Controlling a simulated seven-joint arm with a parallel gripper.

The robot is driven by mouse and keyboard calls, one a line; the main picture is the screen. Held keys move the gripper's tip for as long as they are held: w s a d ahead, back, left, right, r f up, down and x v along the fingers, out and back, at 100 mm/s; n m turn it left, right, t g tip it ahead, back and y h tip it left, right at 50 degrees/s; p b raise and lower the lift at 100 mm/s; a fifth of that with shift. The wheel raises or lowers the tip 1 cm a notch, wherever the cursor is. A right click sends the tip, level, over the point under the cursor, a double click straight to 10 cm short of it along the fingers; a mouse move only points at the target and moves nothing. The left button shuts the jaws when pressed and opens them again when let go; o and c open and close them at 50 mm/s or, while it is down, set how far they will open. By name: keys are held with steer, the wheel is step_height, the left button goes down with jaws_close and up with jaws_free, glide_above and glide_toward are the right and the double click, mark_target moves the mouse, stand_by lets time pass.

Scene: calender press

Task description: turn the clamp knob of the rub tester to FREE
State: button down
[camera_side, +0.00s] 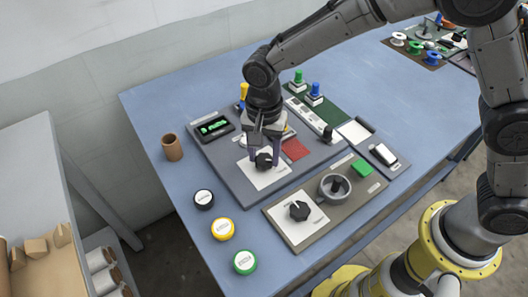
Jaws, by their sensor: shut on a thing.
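My gripper (265,160) reaches down over the large grey panel and is shut on a black knob (264,161) on a white dial plate (256,178). The fingers hide part of this knob, and its pointer and the plate's markings are too small to read. A second black knob (299,210) sits on a white plate on the brown-grey panel (318,229) in front, with nothing touching it. I cannot read which panel is the rub tester or where FREE is marked.
A green display (214,126), a red pad (295,149) and a yellow-topped part (243,91) stand close around my gripper. Several lidded jars (222,229) and a brown cup (172,147) stand left.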

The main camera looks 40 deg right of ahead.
steer(key=shift+n, duration=0.4)
steer(key=n, duration=0.2)
steer(key=shift+n, duration=0.4)
steer(key=n, duration=0.3)
steer(key=shift+n, duration=0.3)
steer(key=n, duration=1.4)
steer(key=shift+n, duration=0.3)
steer(key=n, duration=0.6)
steer(key=shift+r, duration=0.1)
